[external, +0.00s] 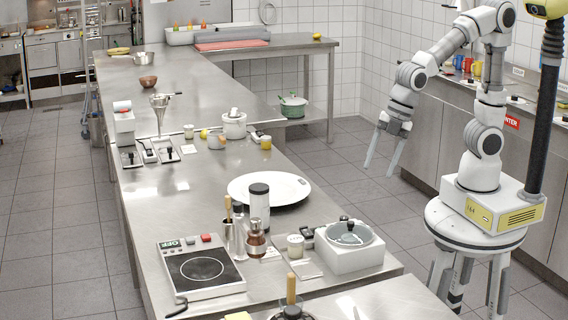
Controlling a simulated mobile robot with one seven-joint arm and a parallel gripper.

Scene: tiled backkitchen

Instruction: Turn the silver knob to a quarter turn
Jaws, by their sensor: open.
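My gripper (380,169) hangs in the air at the right of the steel counter, over the tiled floor. Its two long grey fingers point down and are spread apart, with nothing between them. I cannot pick out the silver knob with certainty at this size. Small plates with dark levers or knobs (166,153) lie at the counter's left edge, far from my gripper. A hotplate (203,268) with small coloured controls stands at the front left of the counter.
A white plate (243,190), jars, a coffee grinder (256,241) and a white unit with a round lid (349,255) crowd the near counter. A side counter (440,130) with coloured mugs runs along the right wall. The floor between them is clear.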

